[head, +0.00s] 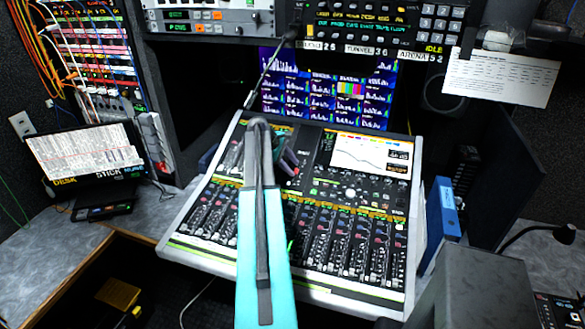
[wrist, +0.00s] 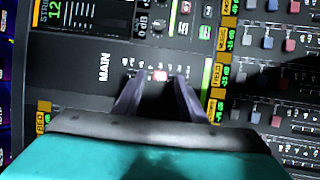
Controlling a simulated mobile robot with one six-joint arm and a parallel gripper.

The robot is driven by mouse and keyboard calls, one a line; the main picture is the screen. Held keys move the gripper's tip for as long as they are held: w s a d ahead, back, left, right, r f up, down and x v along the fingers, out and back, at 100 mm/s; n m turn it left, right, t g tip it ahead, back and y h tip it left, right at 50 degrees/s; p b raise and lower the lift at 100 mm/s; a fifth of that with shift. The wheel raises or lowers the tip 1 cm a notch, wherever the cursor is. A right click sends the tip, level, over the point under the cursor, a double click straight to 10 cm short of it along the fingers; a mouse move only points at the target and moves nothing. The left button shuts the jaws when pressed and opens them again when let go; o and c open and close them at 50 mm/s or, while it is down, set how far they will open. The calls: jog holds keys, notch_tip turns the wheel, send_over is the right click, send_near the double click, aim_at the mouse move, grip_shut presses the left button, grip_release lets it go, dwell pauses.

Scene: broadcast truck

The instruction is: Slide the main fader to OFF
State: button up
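My gripper (wrist: 158,82) is open there, one dark finger on each side of the cap, with a gap to both; I cannot tell the height between fingertips and panel. In the head view my gripper (head: 287,158) is over the upper middle of the mixing console (head: 322,289), and my arm hides the main fader. An OFF mark cannot be read.
The console's lit screen (head: 370,155) is right of my gripper, and rows of channel faders lie below. A monitor (head: 325,88) stands behind. A blue binder (head: 441,208) is at the right, a laptop (head: 85,160) at the left. A black cable hangs behind the console.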

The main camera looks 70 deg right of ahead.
aim_at(296, 171)
jog(key=shift+p+x, duration=0.3)
jog(key=shift+x, duration=0.85)
grip_shut()
